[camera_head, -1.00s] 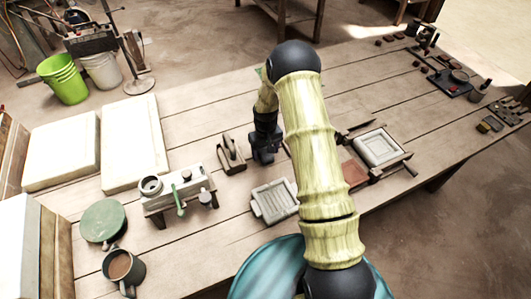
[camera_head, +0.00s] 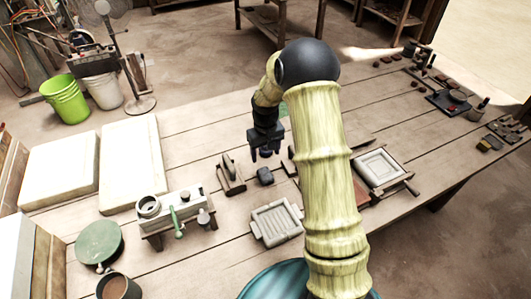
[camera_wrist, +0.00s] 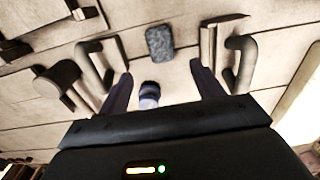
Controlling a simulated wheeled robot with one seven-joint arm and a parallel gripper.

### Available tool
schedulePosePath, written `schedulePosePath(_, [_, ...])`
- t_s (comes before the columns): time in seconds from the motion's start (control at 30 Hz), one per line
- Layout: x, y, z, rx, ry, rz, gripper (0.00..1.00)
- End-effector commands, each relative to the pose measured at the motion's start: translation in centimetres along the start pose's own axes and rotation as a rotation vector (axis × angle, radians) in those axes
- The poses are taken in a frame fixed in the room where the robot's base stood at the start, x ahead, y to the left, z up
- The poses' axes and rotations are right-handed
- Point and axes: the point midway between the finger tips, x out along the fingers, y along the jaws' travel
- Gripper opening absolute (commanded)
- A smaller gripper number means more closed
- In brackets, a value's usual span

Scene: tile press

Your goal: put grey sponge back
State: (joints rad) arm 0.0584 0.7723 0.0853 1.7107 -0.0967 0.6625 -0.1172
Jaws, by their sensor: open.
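The grey sponge (camera_head: 265,176) is a small dark block lying on the wooden table, between a wooden stand and the arm. In the wrist view the sponge (camera_wrist: 159,42) shows as a speckled blue-grey block lying flat just beyond the fingertips. My gripper (camera_head: 265,153) is open and empty, pointing down above the table close to the sponge. In the wrist view my gripper (camera_wrist: 161,73) has its two fingers spread wide, with nothing held between them. A small dark cylinder (camera_wrist: 149,95) shows between the fingers; I cannot tell what it is.
The wooden stand (camera_head: 231,182) is left of the sponge. A pale grey ribbed tray (camera_head: 276,222) lies nearer. A white bench with a green handle (camera_head: 175,222) stands left. Table planks behind the gripper are clear.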

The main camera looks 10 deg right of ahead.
Motion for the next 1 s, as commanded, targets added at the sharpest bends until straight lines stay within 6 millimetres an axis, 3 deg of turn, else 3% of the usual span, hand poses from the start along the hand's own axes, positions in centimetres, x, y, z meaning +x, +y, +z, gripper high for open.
schedulePosePath(0.3, [-0.1,0.0,0.1,0.001,0.002,0.001,0.67])
schedulePosePath(0.47, [-2.1,-0.4,1.6,0.012,0.021,0.007,0.67])
schedulePosePath(0.7, [-7.3,-1.6,7.6,0.064,0.089,0.022,0.67])
schedulePosePath(1.0, [-11.7,-3.5,17.3,0.148,0.184,0.027,0.67])
